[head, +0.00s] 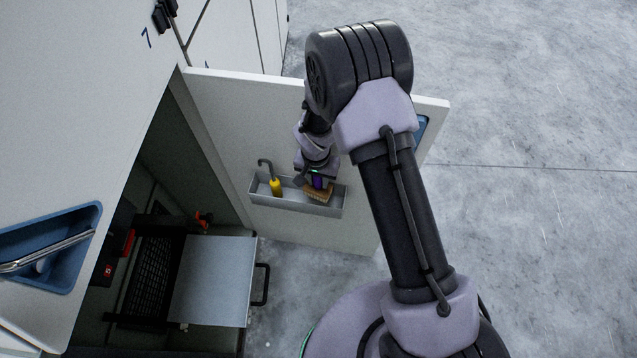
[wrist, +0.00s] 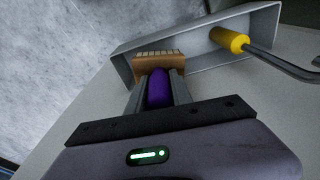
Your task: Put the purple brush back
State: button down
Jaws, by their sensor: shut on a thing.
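The purple brush (wrist: 158,88) has a purple handle and a tan head with bristles. My gripper (wrist: 158,95) is shut on its handle. In the head view the brush (head: 318,190) is at the right part of the grey door tray (head: 284,202), its head at or just over the tray's opening. In the wrist view the tray (wrist: 262,18) lies beyond the brush head. I cannot tell whether the head touches the tray. My gripper (head: 317,179) is partly hidden by my arm in the head view.
A yellow-handled hooked tool (head: 275,186) stands in the tray's left part. The tray is on an open white door (head: 230,110). Left of it is an open cabinet with a pale panel (head: 213,280) and black handle. A blue recess (head: 50,245) holds a metal bar.

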aim_at(318, 192)
jog(key=shift+w+f+b, duration=0.1)
jog(key=shift+f+b, duration=2.2)
jog(key=shift+f, duration=1.4)
jog(key=c, duration=1.1)
grip_release()
jog(key=shift+c, duration=0.2)
jog(key=r+p, duration=0.1)
jog(key=r, duration=0.3)
jog(key=s+r+p, duration=0.1)
jog(key=r+p, duration=0.1)
jog(key=r, duration=0.2)
jog(key=r+p, duration=0.1)
jog(key=r, duration=0.3)
jog(key=shift+s+a+r+p, duration=0.15)
jog(key=shift+s+r+p, duration=0.05)
jog(key=shift+p, duration=0.1)
jog(key=s+d+r+m+t, duration=0.1)
jog(key=s+d+r, duration=0.15)
jog(key=r, duration=0.85)
jog(key=s+d+r+t, duration=0.1)
jog(key=d+r, duration=0.3)
jog(key=r, duration=0.6)
jog(key=s+d+r+t+y, duration=0.1)
jog(key=s+d+r, duration=0.1)
jog(key=s+r, duration=0.4)
jog(key=s+d+r+t+y, duration=0.1)
jog(key=s+d+r, duration=0.1)
jog(key=s+r, duration=0.5)
jog(key=s, duration=0.5)
jog(key=shift+s, duration=0.15)
